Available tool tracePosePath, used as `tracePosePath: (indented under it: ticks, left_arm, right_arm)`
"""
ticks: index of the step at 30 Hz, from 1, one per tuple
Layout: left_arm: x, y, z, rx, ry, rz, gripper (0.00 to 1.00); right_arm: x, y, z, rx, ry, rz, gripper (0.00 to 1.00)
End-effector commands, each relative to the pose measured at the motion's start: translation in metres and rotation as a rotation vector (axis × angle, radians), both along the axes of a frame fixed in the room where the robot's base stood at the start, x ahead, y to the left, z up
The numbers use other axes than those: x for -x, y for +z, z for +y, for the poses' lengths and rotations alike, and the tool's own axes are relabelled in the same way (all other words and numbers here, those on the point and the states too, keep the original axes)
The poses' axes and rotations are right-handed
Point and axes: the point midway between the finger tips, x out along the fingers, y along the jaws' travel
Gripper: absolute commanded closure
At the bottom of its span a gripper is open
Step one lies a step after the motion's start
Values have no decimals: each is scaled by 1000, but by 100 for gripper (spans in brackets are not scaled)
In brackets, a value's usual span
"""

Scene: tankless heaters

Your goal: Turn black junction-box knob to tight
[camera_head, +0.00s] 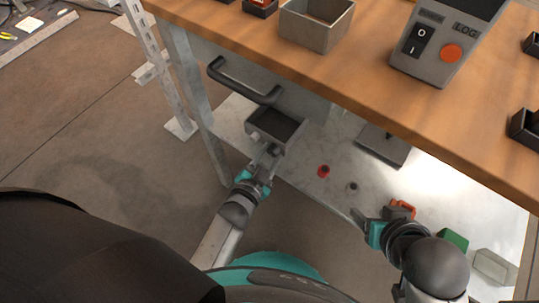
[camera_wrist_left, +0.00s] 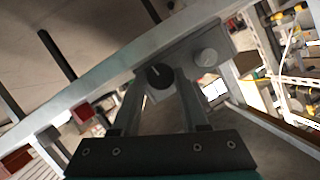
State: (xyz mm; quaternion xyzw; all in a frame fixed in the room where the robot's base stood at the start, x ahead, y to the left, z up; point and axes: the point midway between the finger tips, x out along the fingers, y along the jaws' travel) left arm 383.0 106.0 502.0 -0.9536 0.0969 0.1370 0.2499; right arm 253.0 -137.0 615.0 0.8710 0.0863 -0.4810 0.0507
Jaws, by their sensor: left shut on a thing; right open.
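The black knob (camera_wrist_left: 159,76) is round with a small pale pointer mark, and sits on the grey junction box (camera_wrist_left: 182,52) in the left wrist view. A paler grey knob (camera_wrist_left: 207,58) is beside it to the right. My left gripper (camera_wrist_left: 159,84) is shut on the black knob, with one finger on either side. In the head view the box (camera_head: 262,135) is below the drawer handle, and my left gripper (camera_head: 272,152) reaches its front; the knob is too small to make out there. My right gripper (camera_head: 358,217) is open and apart, over the lower shelf.
The wooden workbench (camera_head: 375,95) carries a grey bin (camera_head: 316,24) and a switch box (camera_head: 437,45). A dark drawer handle (camera_head: 243,84) is above the junction box. The lower shelf (camera_head: 300,172) holds a red item (camera_head: 323,171) and a green item (camera_head: 455,239).

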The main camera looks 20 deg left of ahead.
Motion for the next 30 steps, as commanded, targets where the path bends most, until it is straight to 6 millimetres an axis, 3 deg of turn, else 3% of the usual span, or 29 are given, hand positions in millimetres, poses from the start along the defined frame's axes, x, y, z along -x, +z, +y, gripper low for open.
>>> tracePosePath:
  ticks: [12, 13, 21, 30]
  left_arm:
    - [0, 0, 0, -5, 1, -3, 100]
    - [0, 0, 0, -5, 1, -3, 54]
    - [0, 0, 0, -5, 0, -2, 26]
    - [0, -1, -1, -5, -2, -1, 26]
  right_arm:
    - [-1, 0, 1, -3, 2, -8, 39]
    - [-1, 0, 1, -3, 2, -8, 39]
    - [-1, 0, 1, -3, 2, -8, 39]
    - [-1, 0, 1, -3, 2, -8, 39]
